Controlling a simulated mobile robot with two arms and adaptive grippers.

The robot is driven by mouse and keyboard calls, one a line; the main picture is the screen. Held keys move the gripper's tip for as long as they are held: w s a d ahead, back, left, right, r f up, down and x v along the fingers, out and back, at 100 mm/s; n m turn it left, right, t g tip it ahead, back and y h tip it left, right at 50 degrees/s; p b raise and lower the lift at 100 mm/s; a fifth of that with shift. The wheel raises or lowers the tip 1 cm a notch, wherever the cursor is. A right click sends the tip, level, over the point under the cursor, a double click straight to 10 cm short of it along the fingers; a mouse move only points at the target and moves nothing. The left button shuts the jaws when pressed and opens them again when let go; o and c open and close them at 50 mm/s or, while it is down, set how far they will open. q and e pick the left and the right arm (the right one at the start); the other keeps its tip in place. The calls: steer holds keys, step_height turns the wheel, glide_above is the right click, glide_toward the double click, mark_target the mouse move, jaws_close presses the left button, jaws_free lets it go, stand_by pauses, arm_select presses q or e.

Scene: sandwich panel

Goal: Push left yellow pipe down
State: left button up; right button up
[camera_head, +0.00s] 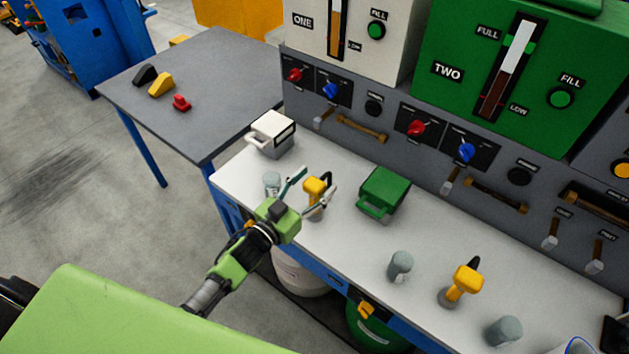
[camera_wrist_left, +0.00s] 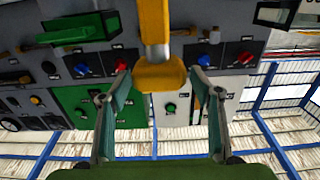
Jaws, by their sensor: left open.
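The left yellow pipe (camera_head: 315,187) stands upright on the white bench top, with a yellow head and a dark handle piece behind it. My left gripper (camera_head: 318,181) is open, its two fingers spread on either side of the pipe's head. In the left wrist view the yellow pipe (camera_wrist_left: 160,77) shows between the open fingers (camera_wrist_left: 158,85), with a gap on each side. I cannot tell whether a finger touches it. A second yellow pipe (camera_head: 465,282) stands farther right on the bench. My right gripper is not in view.
Grey cylinders (camera_head: 400,265) stand on the bench, one just left of my left gripper. A white box (camera_head: 271,132) and a green box (camera_head: 384,193) sit behind. The panel (camera_head: 375,135) with knobs and handles rises at the back. A grey table (camera_head: 200,90) stands left.

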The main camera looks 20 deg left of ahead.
arm_select(q)
steer(key=shift+w, duration=0.1)
steer(key=c, duration=1.6)
step_height(320, 180, down, 10)
steer(key=b, duration=0.7)
steer(key=shift+r, duration=0.35)
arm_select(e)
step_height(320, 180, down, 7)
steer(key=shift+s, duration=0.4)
arm_select(q)
steer(key=o, duration=1.6)
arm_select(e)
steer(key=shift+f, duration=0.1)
